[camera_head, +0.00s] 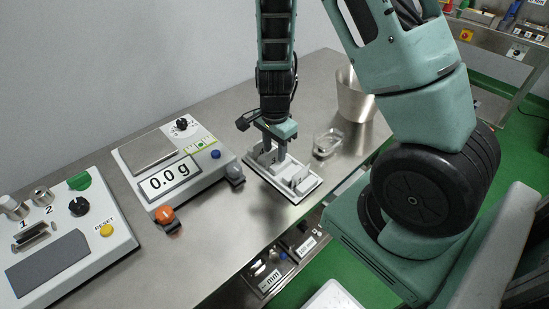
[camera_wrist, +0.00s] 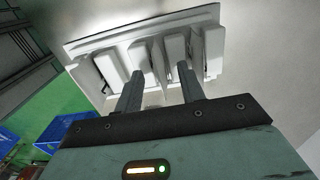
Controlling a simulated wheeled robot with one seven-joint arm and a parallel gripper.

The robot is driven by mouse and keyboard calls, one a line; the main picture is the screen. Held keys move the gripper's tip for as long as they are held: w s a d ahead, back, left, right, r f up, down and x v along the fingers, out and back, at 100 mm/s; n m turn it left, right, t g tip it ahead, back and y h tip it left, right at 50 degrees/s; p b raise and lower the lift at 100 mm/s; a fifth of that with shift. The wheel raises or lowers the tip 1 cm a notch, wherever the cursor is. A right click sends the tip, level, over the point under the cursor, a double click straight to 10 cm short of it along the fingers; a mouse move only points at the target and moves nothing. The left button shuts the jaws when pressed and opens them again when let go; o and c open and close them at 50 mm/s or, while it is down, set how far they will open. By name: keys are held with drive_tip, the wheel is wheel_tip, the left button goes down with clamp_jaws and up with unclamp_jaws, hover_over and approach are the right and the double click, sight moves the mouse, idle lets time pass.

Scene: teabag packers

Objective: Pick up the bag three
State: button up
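A white tray (camera_head: 297,201) with several upright white bags (camera_head: 300,181) sits on the metal table in the head view. In the wrist view the tray (camera_wrist: 90,40) fills the upper middle, with the bags (camera_wrist: 213,50) standing in a row. No numbers show on the bags, so I cannot tell which is bag three. My gripper (camera_head: 273,152) points down over the far side of the tray. In the wrist view my gripper (camera_wrist: 160,72) has its two fingers apart, their tips close to the middle bags. I cannot tell whether they touch a bag.
A clear dish (camera_head: 328,143) and a metal bucket (camera_head: 354,98) stand to the right. A control box (camera_head: 95,240) is at far left.

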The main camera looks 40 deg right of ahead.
drive_tip(key=shift+f, duration=0.45)
clamp_jaws()
